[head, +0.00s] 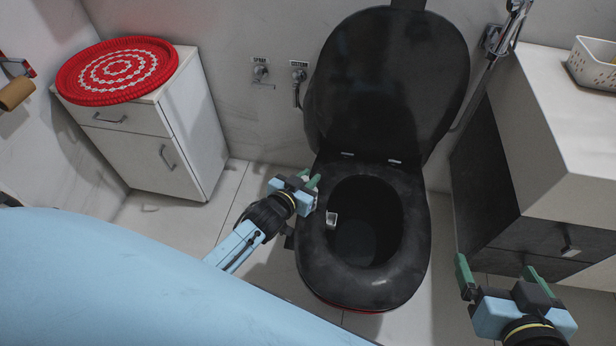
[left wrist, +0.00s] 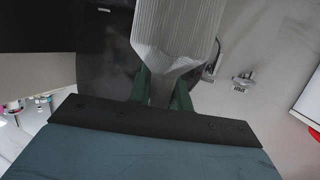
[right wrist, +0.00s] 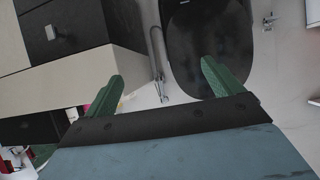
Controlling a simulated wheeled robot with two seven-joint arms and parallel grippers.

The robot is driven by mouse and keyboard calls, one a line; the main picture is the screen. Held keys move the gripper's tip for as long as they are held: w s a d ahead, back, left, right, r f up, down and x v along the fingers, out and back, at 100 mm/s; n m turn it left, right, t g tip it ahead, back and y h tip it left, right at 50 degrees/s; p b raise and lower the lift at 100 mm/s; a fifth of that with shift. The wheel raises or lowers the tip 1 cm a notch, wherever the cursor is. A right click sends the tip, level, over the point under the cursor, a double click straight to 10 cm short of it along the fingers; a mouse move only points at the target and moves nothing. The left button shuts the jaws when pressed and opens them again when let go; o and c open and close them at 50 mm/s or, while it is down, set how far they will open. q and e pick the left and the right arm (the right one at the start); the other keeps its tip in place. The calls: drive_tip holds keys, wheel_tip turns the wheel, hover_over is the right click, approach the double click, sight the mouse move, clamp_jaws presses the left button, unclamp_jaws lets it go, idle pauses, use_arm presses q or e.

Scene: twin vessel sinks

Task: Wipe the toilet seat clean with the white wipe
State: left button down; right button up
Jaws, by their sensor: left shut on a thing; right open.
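The black toilet seat (head: 314,252) is down, with its lid (head: 390,80) raised behind it. Greyish smudges show along the seat's front. My left gripper (head: 314,184) is over the seat's left side, shut on the white wipe (left wrist: 176,35), which looks ribbed and spreads beyond the fingers in the left wrist view. In the head view a small pale piece of the wipe (head: 331,219) shows at the seat's inner left edge; I cannot tell how firmly it touches. My right gripper (head: 497,267) is open and empty, right of the toilet; its fingers show apart in the right wrist view (right wrist: 160,78).
A white cabinet (head: 150,150) with a red patterned round mat (head: 115,70) stands at the left. A dark-fronted vanity (head: 520,180) with a white basket (head: 592,62) stands at the right, near my right gripper. Wall valves (head: 298,76) are behind. Floor is clear left of the toilet.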

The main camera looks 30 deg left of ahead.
use_arm(q)
drive_tip(key=shift+w+d+r+p, duration=0.1)
drive_tip(key=shift+r+p, duration=0.3)
drive_tip(key=shift+r, duration=0.15)
drive_tip(key=shift+r+p, duration=0.9)
drive_tip(key=shift+p, duration=0.1)
use_arm(e)
drive_tip(key=s+d+f+g+h, duration=0.3)
drive_tip(key=s+d+f+g, duration=0.2)
drive_tip(key=s+f+g, duration=0.5)
use_arm(q)
wheel_tip(320, 180, up, 4)
drive_tip(key=p, duration=0.3)
drive_tip(key=shift+f+p, duration=0.2)
drive_tip(key=shift+p, duration=0.2)
drive_tip(key=shift+r+p, duration=1.7)
drive_tip(key=shift+p, duration=0.1)
use_arm(e)
drive_tip(key=s+d+f, duration=0.2)
drive_tip(key=d+f, duration=0.1)
drive_tip(key=f, duration=0.5)
drive_tip(key=s+d+f, duration=0.2)
drive_tip(key=d+f, duration=0.2)
drive_tip(key=f, duration=0.4)
drive_tip(key=shift+d+f+h, duration=0.15)
drive_tip(key=shift+f+h, duration=0.05)
drive_tip(key=shift+h, duration=0.2)
use_arm(q)
drive_tip(key=shift+r, duration=0.1)
